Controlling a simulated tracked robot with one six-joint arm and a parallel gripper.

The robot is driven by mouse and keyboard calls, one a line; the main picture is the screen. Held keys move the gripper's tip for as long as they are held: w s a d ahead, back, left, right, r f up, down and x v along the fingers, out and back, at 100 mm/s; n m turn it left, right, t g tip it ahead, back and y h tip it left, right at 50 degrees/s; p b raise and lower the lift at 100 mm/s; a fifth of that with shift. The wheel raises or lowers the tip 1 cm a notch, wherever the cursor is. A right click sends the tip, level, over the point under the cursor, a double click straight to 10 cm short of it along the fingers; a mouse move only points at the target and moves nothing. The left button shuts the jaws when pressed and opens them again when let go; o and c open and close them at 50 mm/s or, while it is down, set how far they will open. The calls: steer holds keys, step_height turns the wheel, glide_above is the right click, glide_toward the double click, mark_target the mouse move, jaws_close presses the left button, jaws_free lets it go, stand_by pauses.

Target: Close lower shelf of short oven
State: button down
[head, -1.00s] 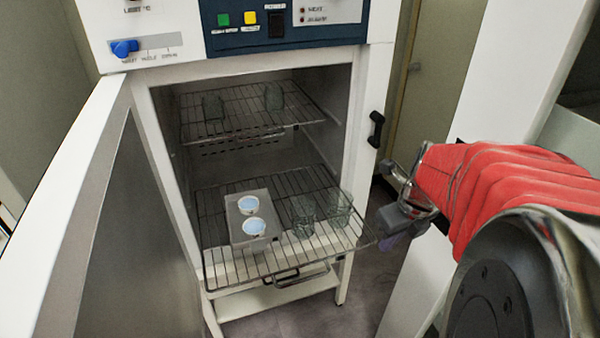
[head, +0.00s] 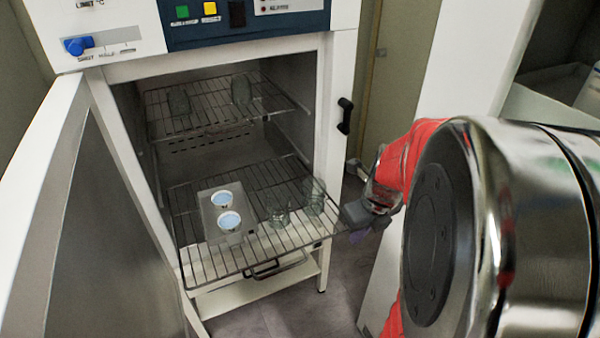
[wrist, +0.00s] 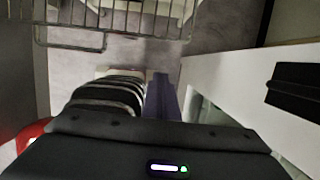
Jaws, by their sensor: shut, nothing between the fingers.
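The short oven (head: 335,110) stands open in the head view, its door (head: 105,230) swung out to the left. Its lower shelf (head: 262,240), a wire rack, sticks out past the oven front. On it are a small tray (head: 208,217) with two white cups of pale blue content and two glass beakers (head: 313,197). My gripper (head: 355,215) is at the right front corner of the lower shelf, very near it; I cannot tell whether they touch. The gripper is shut and empty. The wrist view shows the shelf's front edge and handle (wrist: 75,45) at the upper left and the gripper fingers (wrist: 140,95) below.
The upper shelf (head: 215,105) sits inside the oven with two dark glass vessels. A black latch (head: 345,116) is on the oven's right front edge. A white panel (head: 470,60) stands close on the right. Grey floor (head: 310,315) shows in front.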

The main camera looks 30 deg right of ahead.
steer(key=w+f, duration=0.5)
steer(key=shift+w, duration=0.15)
steer(key=shift+w+d, duration=0.1)
steer(key=shift+w, duration=0.05)
stand_by(0.5)
